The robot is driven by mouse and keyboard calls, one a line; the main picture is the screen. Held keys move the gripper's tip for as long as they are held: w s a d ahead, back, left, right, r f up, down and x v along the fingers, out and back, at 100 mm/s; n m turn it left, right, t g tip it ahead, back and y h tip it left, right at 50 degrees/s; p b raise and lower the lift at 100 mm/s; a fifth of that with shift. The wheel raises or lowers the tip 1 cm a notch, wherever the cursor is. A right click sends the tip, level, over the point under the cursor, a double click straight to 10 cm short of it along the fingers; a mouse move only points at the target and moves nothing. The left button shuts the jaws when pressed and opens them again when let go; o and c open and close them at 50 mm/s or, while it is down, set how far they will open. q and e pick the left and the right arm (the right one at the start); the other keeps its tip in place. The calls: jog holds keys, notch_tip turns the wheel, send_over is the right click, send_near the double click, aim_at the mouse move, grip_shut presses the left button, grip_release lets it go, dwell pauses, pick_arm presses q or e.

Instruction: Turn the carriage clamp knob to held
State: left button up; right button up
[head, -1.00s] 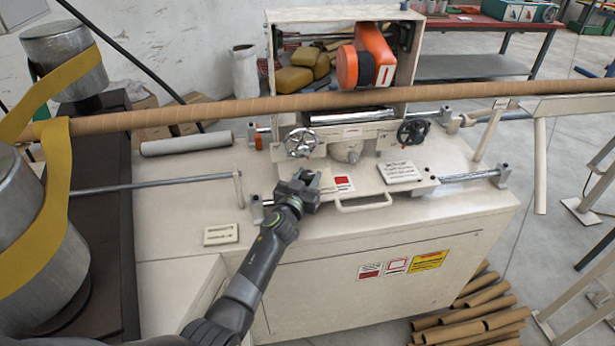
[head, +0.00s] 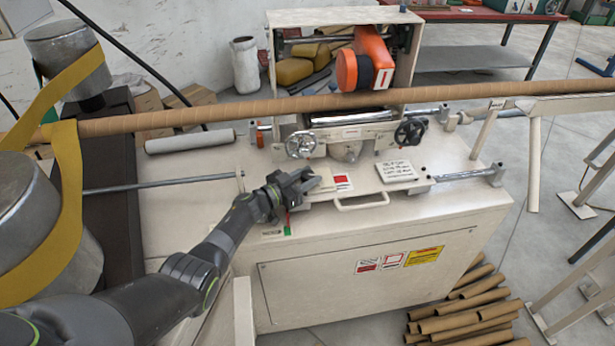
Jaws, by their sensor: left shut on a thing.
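My left gripper (head: 303,185) is at the left front of the carriage on the cream machine, with its arm coming in from the lower left. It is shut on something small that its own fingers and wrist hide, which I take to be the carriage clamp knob. I cannot tell the knob's angle. A small red and green mark (head: 287,224) shows just below the gripper. The carriage (head: 362,188) is a cream plate with a red-and-white label (head: 342,182) beside the fingertips. My right gripper does not show.
A chrome handwheel (head: 301,144) stands just behind the gripper, and a black handwheel (head: 411,132) is farther right. A cream bar handle (head: 362,206) sticks out in front. A long brown tube (head: 240,107) crosses above. The cabinet top's right front is clear.

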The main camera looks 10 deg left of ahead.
pick_arm(q)
jog(key=shift+m+g+h, duration=0.4)
jog(key=shift+h, duration=0.1)
jog(key=o, duration=1)
jog(key=shift+a, duration=0.1)
jog(key=shift+s+a, duration=0.2)
jog(key=p+v, duration=0.1)
jog(key=v, duration=0.4)
jog(key=shift+s+a, duration=0.25)
jog(key=shift+s, duration=0.05)
jog(key=shift+s+a+p, duration=0.3)
jog(key=shift+s+a, duration=0.05)
jog(key=shift+s, duration=0.05)
